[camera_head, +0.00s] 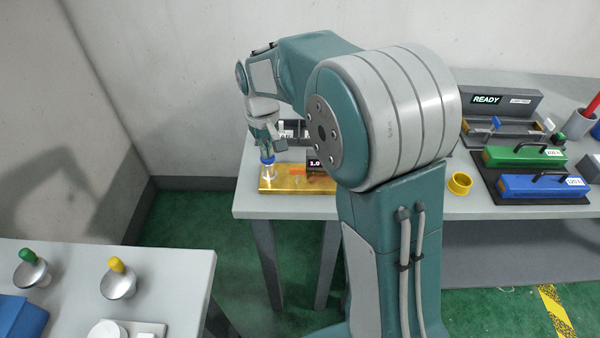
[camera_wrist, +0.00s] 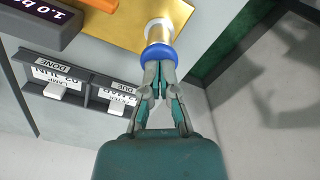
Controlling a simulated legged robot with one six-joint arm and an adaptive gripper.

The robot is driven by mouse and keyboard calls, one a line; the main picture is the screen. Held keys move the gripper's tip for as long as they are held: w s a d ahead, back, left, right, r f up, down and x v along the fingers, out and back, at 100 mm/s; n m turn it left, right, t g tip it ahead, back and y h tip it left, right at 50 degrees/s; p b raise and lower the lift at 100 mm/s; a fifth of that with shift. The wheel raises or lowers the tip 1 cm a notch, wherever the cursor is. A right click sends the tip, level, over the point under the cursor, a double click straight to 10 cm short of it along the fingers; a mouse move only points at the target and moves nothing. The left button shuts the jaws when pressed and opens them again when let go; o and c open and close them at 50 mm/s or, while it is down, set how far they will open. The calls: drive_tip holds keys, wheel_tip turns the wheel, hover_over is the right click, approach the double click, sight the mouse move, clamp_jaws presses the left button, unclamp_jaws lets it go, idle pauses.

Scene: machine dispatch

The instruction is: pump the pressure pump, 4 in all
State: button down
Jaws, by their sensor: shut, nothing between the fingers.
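The pressure pump has a blue cap (camera_head: 268,160) on a pale shaft over a brass base plate (camera_head: 265,186), at the left end of the far table. In the wrist view its blue ring-like cap (camera_wrist: 158,56), brass shaft and white collar (camera_wrist: 157,26) show above the brass plate (camera_wrist: 115,22). My gripper (camera_wrist: 160,72) is shut and empty, its fingertips at the cap's near face, touching or almost touching it. In the head view my gripper (camera_head: 268,147) points down directly above the cap. A dark display (camera_head: 315,163) beside the pump reads 1.0.
A dark rack (camera_wrist: 75,88) with tags under DONE and DUE stands beside the plate. Right on the table are a yellow ring (camera_head: 460,184), green case (camera_head: 524,156), blue case (camera_head: 543,186) and READY unit (camera_head: 487,101). A nearer table (camera_head: 180,275) holds knobbed domes.

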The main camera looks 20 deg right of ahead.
drive_tip(key=shift+r, duration=2.65)
drive_tip(key=shift+f, duration=2.75)
drive_tip(key=shift+r, duration=2.75)
drive_tip(key=shift+f, duration=0.15)
drive_tip(key=shift+f, duration=0.35)
drive_tip(key=shift+f, duration=0.15)
